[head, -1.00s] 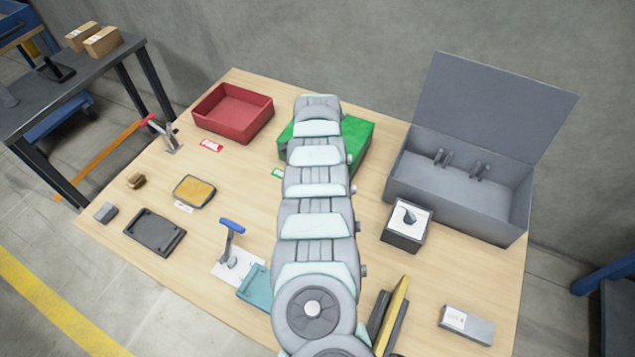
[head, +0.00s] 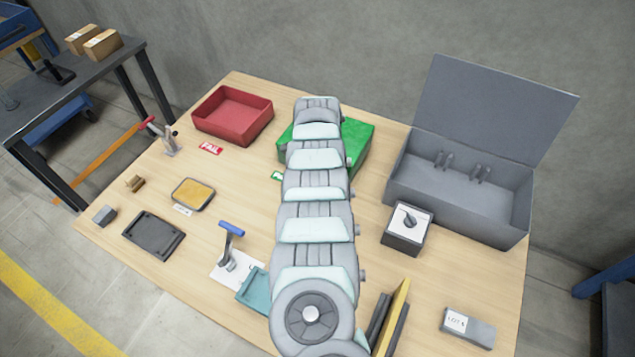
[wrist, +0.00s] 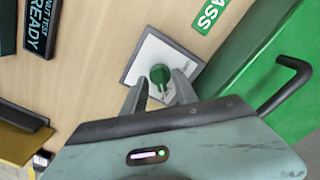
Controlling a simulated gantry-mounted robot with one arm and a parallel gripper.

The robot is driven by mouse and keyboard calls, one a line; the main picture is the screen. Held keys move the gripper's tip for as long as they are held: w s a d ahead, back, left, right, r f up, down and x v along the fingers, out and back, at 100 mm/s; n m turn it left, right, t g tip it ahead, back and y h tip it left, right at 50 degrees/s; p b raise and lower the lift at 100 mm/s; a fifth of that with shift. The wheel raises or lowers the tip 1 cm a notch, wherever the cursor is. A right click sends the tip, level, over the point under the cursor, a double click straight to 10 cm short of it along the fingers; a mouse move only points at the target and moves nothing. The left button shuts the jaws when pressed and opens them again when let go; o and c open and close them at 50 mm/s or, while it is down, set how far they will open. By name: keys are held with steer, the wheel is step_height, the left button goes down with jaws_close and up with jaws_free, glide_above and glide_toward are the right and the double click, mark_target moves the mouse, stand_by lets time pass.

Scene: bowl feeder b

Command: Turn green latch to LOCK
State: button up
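The green latch (wrist: 160,75) shows in the wrist view as a rounded green knob on a white plate with a grey edge (wrist: 143,52). My gripper (wrist: 158,82) is open, with one finger on either side of the latch near its lower part. I cannot tell whether the fingers touch it. Any marks on the plate are too small or covered to read. In the head view my arm hides both the latch and my gripper.
A green bin (head: 358,140) with a PASS label (wrist: 207,16) lies close by the latch plate. In the wrist view a black bent bar (wrist: 290,88) crosses the bin's side. A dark READY panel (wrist: 40,28) is at upper left. A grey open-lidded box (head: 455,200) stands right.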

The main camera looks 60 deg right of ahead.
step_height(320, 180, up, 11)
steer(key=p, duration=0.3)
steer(key=shift+f, duration=0.1)
stand_by(0.7)
